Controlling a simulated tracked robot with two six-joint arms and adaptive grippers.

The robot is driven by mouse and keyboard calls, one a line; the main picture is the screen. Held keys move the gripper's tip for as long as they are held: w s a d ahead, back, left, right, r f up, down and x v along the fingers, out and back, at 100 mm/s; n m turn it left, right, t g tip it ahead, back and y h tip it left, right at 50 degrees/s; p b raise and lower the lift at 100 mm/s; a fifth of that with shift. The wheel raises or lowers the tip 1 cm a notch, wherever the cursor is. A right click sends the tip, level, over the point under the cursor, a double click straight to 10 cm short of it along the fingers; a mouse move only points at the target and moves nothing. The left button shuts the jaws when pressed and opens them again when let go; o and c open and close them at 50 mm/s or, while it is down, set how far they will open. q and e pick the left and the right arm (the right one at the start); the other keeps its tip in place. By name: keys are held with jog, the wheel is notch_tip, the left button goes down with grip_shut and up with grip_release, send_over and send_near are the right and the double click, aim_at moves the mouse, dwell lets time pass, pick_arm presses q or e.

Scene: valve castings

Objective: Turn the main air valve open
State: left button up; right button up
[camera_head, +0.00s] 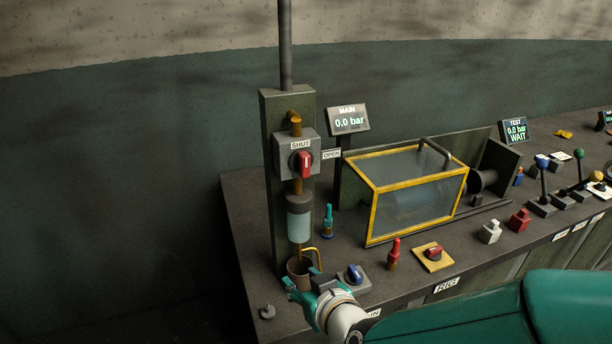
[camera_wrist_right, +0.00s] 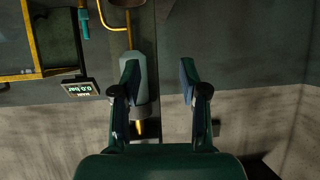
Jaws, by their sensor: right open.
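The main air valve's red handle (camera_head: 304,164) is on a grey box (camera_head: 283,152) on the upright post in the head view. The handle stands upright, towards the SHUT label (camera_head: 300,145); the OPEN label (camera_head: 331,154) is to its right. The MAIN display (camera_head: 348,120) reads 0.0 bar; it also shows in the right wrist view (camera_wrist_right: 80,87). My right gripper (camera_head: 304,289) is open and empty, low by the post's foot, below and apart from the valve. The right wrist view shows its spread fingers (camera_wrist_right: 159,70); I cannot make out the red handle there. My left gripper is not in view.
A clear filter bowl (camera_head: 299,224) hangs below the valve, above a brown cup (camera_head: 299,270). A teal-topped bottle (camera_head: 328,221), a blue knob (camera_head: 355,273) and a yellow-framed case (camera_head: 372,215) stand to the right. Wall space left of the post is free.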

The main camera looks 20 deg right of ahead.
jog(key=s+d+r+t, duration=0.1)
jog(key=s+r+t, duration=0.25)
jog(key=r, duration=0.85)
jog(key=m+t+h+b, duration=0.1)
jog(key=t+b, duration=0.1)
send_near(307, 167)
jog(key=w, duration=0.9)
jog(key=shift+w+a+b, duration=0.3)
jog(key=shift+w+b, duration=0.05)
jog(key=shift+b, duration=0.05)
jog(key=shift+c, duration=0.2)
grip_shut()
